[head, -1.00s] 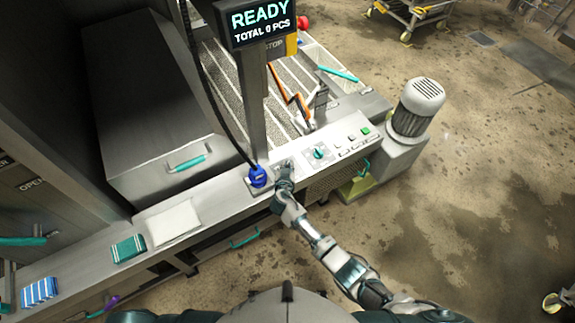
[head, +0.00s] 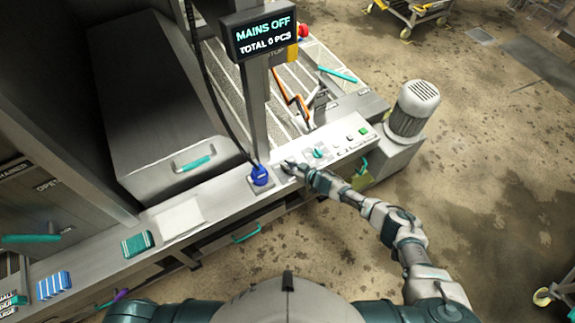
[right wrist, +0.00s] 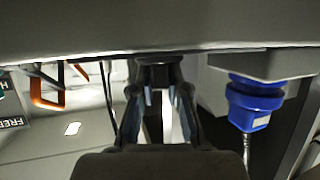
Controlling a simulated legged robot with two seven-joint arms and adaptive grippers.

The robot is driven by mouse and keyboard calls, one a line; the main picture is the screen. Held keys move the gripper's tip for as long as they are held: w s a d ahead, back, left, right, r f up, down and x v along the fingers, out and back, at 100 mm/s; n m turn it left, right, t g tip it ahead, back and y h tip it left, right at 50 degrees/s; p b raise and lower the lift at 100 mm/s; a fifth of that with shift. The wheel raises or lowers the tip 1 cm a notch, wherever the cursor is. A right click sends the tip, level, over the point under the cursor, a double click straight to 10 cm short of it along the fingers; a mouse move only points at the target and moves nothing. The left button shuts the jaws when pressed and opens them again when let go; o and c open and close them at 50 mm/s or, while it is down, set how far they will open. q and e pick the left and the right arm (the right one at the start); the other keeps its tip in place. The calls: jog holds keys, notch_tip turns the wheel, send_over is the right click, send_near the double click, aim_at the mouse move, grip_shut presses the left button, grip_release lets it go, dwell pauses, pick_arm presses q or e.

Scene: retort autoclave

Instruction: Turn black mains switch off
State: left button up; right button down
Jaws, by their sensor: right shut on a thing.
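My right gripper (head: 290,168) is at the control ledge, between the blue plug and the teal knob. It is shut on the black mains switch, which the fingers mostly hide. In the right wrist view the fingers (right wrist: 160,100) close around a dark block (right wrist: 158,74) in the middle, which seems to be the switch. The display (head: 264,37) above reads "MAINS OFF" and "TOTAL 0 PCS". My left gripper does not show.
The blue plug (head: 260,175) with its black cable stands just left of the gripper. The teal knob (head: 320,152) and small buttons are to its right, then a grey motor (head: 414,108). A white cloth (head: 180,219) and folded towels lie left. Floor in front is clear.

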jog(key=n+g+y+b, duration=0.1)
jog(key=n+g+b, duration=0.1)
jog(key=n+g+y+b, duration=0.1)
jog(key=n+g+b, duration=0.1)
jog(key=b, duration=0.1)
jog(key=shift+d+f+b, duration=0.2)
jog(key=shift+f+b, duration=0.1)
jog(key=shift+f, duration=0.1)
jog(key=shift+r+n+g+y+b, duration=0.15)
jog(key=shift+n+g+y+b, duration=0.25)
jog(key=shift+n+g+b, duration=0.45)
jog(key=shift+b, duration=0.3)
jog(key=c, duration=1.2)
grip_release()
jog(key=shift+a, duration=0.1)
jog(key=shift+o, duration=0.2)
